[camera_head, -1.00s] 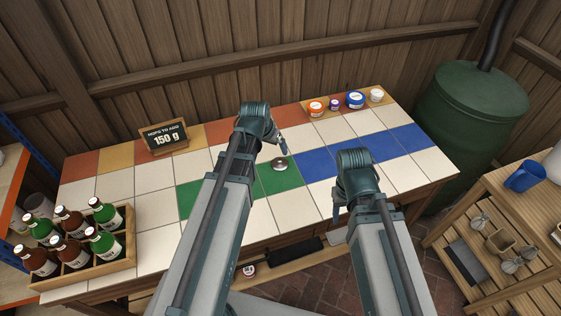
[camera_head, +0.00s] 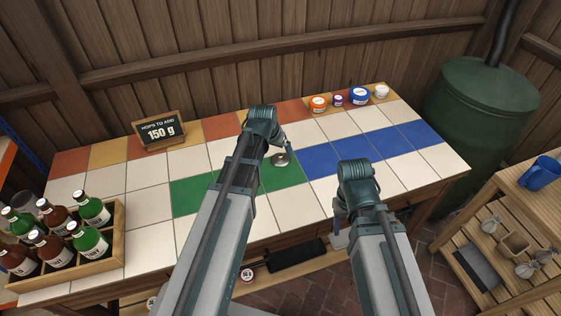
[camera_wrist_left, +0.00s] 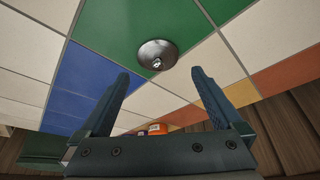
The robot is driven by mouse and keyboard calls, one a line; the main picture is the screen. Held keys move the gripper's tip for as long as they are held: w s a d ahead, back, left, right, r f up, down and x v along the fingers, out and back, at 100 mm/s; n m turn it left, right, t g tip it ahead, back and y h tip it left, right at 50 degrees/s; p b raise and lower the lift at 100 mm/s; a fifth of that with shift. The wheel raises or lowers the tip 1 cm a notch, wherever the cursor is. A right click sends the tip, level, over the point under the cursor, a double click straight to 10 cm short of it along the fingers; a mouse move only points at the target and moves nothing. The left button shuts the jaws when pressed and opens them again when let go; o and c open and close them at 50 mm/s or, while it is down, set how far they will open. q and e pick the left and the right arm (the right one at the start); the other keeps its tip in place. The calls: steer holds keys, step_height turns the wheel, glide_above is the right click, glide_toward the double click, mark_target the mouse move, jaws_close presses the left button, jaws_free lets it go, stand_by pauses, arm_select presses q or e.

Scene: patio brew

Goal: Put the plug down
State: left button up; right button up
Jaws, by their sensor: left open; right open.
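The plug (camera_head: 280,160) is a small round metal disc with a knob on top. It lies on the table on a green tile (camera_head: 283,178), near that tile's far edge. In the left wrist view the plug (camera_wrist_left: 158,55) sits on green, beyond the fingertips and apart from them. My left gripper (camera_wrist_left: 160,82) is open and empty. In the head view it is mostly hidden behind its own wrist, just by the plug. My right gripper (camera_head: 337,222) is over the table's front part, with its fingers mostly hidden by its arm.
A crate (camera_head: 122,232) of several bottles stands at the left. A sign (camera_head: 160,133) reading 150 g stands at the back. The blue tiles (camera_head: 368,147) are clear. A green barrel (camera_head: 480,110) stands beyond the right end.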

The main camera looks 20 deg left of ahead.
mark_target(280, 156)
arm_select(q)
steer(key=b+x, duration=0.4)
steer(key=x, duration=0.1)
steer(key=shift+d, duration=0.15)
steer(key=shift+r, duration=0.1)
steer(key=shift+c, duration=0.3)
steer(key=c, duration=1.1)
steer(key=shift+r, duration=0.1)
